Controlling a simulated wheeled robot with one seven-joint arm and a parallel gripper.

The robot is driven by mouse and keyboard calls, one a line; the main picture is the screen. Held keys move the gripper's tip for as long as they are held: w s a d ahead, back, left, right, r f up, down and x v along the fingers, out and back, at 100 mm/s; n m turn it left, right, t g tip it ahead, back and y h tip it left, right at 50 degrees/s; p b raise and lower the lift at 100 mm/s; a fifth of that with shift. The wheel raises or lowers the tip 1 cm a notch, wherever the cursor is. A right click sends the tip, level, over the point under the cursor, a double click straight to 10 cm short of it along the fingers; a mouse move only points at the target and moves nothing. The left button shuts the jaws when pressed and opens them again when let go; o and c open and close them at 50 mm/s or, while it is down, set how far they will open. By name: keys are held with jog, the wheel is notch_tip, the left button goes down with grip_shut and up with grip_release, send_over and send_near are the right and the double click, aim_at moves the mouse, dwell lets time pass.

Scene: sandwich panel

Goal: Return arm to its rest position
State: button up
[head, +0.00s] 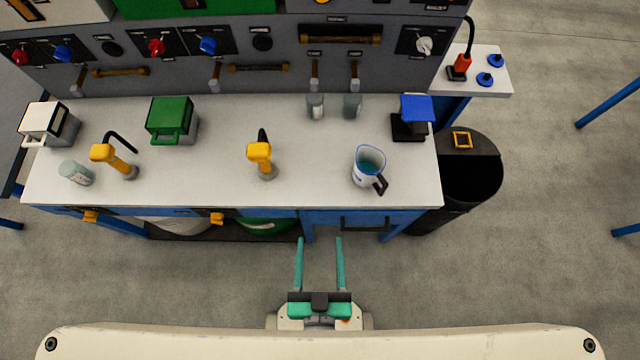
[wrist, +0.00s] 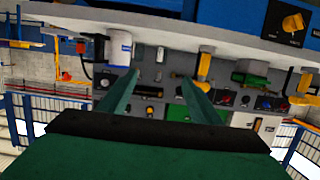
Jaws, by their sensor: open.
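My gripper (head: 319,262) is at the lower middle of the head view, in front of the workbench's front edge and apart from it. Its two teal fingers are spread, with nothing between them. The wrist view also shows the open fingers (wrist: 159,95), with the bench and panel upside down beyond them. The arm behind the gripper is mostly hidden by the pale part of my own body along the bottom of the head view.
The white workbench (head: 225,187) carries a jug (head: 368,165), yellow-handled tools (head: 260,155), and white (head: 45,122) and green (head: 172,118) boxes. A black bin (head: 470,180) stands at its right end. The grey floor (head: 520,270) is clear at right.

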jog(key=shift+s+r, duration=0.7)
jog(key=shift+s, duration=0.2)
dwell(1.2)
